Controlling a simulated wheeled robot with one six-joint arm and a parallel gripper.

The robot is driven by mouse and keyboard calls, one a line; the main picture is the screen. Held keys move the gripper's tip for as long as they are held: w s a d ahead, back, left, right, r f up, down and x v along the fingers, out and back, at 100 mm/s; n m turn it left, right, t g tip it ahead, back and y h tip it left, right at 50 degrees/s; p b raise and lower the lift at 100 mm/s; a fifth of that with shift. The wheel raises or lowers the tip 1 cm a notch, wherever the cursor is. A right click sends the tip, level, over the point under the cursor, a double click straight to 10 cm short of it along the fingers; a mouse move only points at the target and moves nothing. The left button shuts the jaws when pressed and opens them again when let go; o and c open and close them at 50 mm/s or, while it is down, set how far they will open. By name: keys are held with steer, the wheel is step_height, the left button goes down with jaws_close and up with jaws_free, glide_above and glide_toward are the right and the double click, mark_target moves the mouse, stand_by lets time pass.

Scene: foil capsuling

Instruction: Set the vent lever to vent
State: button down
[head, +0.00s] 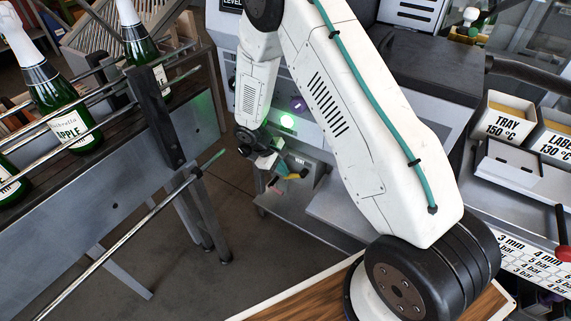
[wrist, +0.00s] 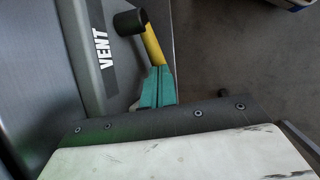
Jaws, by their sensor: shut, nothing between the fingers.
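The vent lever shows in the wrist view as a yellow bar (wrist: 153,46) with a black round knob (wrist: 130,21) at its upper left end. The knob lies beside the white VENT lettering (wrist: 102,48) on a grey curved panel. My gripper (wrist: 157,72) has teal fingers, shut and empty, with their tips at the lower end of the yellow bar. They look very close to it or touching; I cannot tell which. In the head view my gripper (head: 281,165) is low by the grey machine, with the yellow lever part (head: 297,175) at its tips.
A conveyor with rails (head: 150,85) and green bottles (head: 60,105) stands at the left. Labelled trays (head: 508,122) stand at the right. Open floor (head: 215,270) lies between conveyor and machine.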

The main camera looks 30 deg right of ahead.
steer(key=w+a+v, duration=0.1)
steer(key=v, duration=1.2)
steer(key=shift+w+a, duration=0.15)
steer(key=shift+w, duration=0.25)
steer(key=shift+a, duration=0.1)
steer(key=m+h, duration=0.1)
steer(key=m, duration=0.4)
steer(key=s+a+f+m+t+h, duration=0.1)
steer(key=m+h, duration=0.1)
steer(key=m, duration=0.4)
steer(key=m+h, duration=0.1)
steer(key=m, duration=0.4)
steer(key=shift+s+a+f+t+h, duration=0.15)
steer(key=shift+s+t+h, duration=0.15)
